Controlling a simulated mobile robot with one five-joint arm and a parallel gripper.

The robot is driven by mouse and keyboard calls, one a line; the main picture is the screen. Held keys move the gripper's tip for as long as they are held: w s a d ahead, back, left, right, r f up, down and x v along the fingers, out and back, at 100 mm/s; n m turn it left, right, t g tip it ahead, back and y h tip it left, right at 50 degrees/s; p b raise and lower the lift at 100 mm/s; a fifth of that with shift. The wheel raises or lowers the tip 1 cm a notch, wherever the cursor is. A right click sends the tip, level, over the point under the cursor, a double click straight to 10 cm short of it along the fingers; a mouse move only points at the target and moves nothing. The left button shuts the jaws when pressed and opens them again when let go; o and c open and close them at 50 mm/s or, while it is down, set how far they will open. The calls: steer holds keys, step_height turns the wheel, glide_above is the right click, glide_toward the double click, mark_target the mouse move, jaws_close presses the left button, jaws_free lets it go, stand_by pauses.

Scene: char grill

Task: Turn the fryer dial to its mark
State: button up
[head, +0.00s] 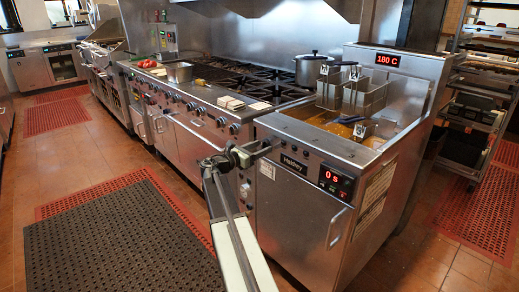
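The steel fryer (290,212) stands right of centre, with a red "180 C" display (388,60) on its raised back. A control panel (336,182) on its front reads "0 s". My gripper (260,150) is in front of the upper left corner of the fryer's front, left of the name plate (293,163). Its fingers are small and dark, and I cannot tell whether they are open or shut. I cannot make out the fryer dial or its mark clearly; my gripper covers part of that corner.
Two wire baskets (365,96) sit over the fryer's oil. A range with a row of knobs (234,129) adjoins on the left, with a pot (313,68) on its top. A rack (484,100) stands at right. The floor at left has a dark mat (120,240).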

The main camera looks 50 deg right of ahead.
steer(key=a, duration=0.7)
steer(key=shift+w+a, duration=0.25)
steer(key=shift+a, duration=0.15)
